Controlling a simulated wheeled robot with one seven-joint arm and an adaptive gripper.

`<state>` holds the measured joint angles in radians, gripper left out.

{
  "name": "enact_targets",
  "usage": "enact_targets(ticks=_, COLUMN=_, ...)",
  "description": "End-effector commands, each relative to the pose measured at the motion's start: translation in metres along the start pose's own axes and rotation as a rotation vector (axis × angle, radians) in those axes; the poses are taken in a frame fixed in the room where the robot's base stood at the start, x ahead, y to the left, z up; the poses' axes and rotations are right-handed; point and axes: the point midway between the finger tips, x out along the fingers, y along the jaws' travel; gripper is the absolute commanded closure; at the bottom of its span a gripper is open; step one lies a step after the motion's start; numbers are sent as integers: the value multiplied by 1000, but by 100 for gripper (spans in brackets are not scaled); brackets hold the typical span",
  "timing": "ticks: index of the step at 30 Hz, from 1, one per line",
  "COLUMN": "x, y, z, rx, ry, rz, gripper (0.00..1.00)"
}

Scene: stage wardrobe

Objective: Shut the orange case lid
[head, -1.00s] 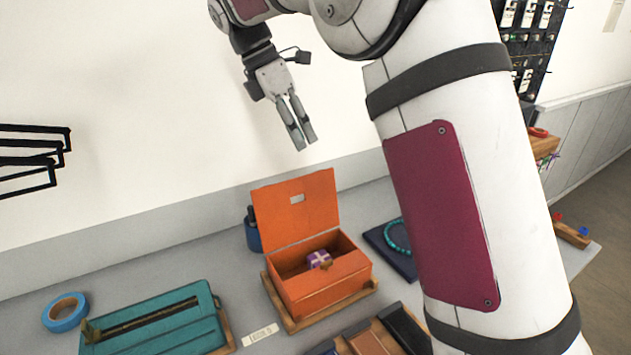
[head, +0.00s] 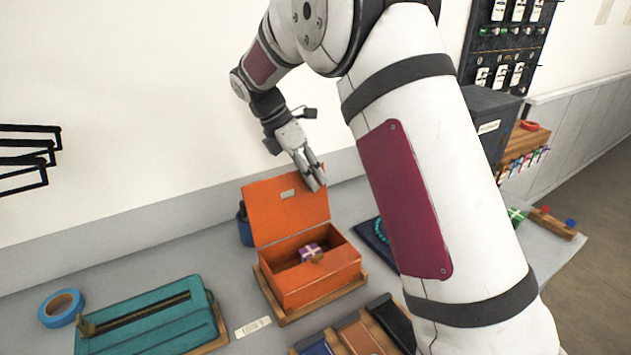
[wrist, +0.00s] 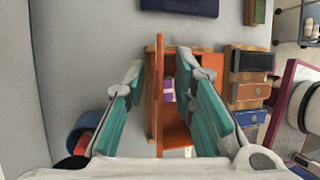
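The orange case (head: 322,281) sits on a wooden base with its lid (head: 285,212) standing up, leaning slightly back. A purple box with a pale ribbon (head: 310,252) lies inside it. My gripper (head: 317,186) is at the lid's upper right corner in the head view; whether it touches the lid cannot be told. In the wrist view my gripper (wrist: 161,68) looks down with its fingers apart and nothing held. There the lid (wrist: 160,100) shows nearly edge-on between the fingers, and the right finger covers part of the case.
A blue cup (head: 245,226) stands close behind the lid. A dark tray with a turquoise ring (head: 380,229) is right. Wooden-framed blocks (head: 358,338) lie in front.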

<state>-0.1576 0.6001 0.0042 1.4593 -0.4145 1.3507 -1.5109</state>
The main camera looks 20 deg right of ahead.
Motion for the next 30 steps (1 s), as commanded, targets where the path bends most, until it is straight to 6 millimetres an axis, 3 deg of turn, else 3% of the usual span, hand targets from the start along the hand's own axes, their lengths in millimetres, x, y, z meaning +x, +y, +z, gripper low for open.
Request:
enact_targets(ticks=6, x=20, y=0, z=0, rx=1, ry=0, rz=0, gripper=76)
enact_targets(ticks=16, x=23, y=0, z=0, rx=1, ry=0, rz=1, gripper=76)
enact_targets(ticks=20, x=23, y=0, z=0, rx=0, ry=0, rz=1, gripper=100)
enact_targets(ticks=30, x=22, y=1, z=0, rx=2, ry=0, rz=7, gripper=100)
